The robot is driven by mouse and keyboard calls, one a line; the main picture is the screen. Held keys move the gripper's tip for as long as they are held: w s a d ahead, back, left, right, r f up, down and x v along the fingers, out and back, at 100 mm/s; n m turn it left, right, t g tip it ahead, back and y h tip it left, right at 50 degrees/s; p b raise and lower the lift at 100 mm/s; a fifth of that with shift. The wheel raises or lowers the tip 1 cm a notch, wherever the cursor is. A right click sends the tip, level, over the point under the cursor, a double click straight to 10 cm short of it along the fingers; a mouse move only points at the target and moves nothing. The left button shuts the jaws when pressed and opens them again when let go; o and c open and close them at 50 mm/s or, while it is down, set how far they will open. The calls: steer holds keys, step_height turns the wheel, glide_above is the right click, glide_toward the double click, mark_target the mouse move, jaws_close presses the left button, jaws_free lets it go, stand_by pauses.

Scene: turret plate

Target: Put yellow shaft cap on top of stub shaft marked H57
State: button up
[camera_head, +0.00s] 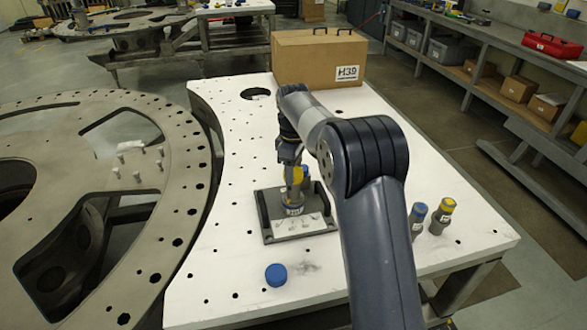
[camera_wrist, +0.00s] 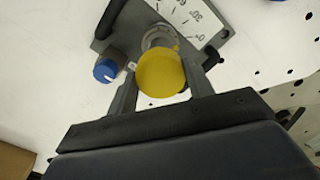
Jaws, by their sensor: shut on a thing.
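The yellow shaft cap (camera_wrist: 160,72) sits between the two fingers of my gripper (camera_wrist: 163,80) in the wrist view, and the gripper is shut on it. In the head view my gripper (camera_head: 294,178) is above a dark fixture plate (camera_head: 270,232). A stub shaft (camera_head: 293,208) with a blue band and a pale label stands on the plate below it; I cannot read that label. In the wrist view a grey round shaft part (camera_wrist: 158,37) shows just beyond the cap, partly hidden by it. I cannot tell whether cap and shaft touch.
A loose blue cap (camera_head: 276,274) lies on the white table (camera_head: 225,255). A blue-topped shaft (camera_head: 417,218) and a yellow-topped shaft (camera_head: 443,214) stand at the right. A cardboard box marked H39 (camera_head: 310,62) stands at the back. A blue knob (camera_wrist: 106,70) is beside the gripper.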

steer(key=o, duration=1)
step_height(320, 180, up, 11)
steer(key=shift+f+b, duration=0.1)
steer(key=shift+b, duration=0.35)
steer(key=shift+f, duration=0.1)
step_height(320, 180, down, 10)
steer(key=shift+f+p, duration=0.15)
steer(key=shift+p, duration=0.5)
steer(key=shift+r, duration=0.8)
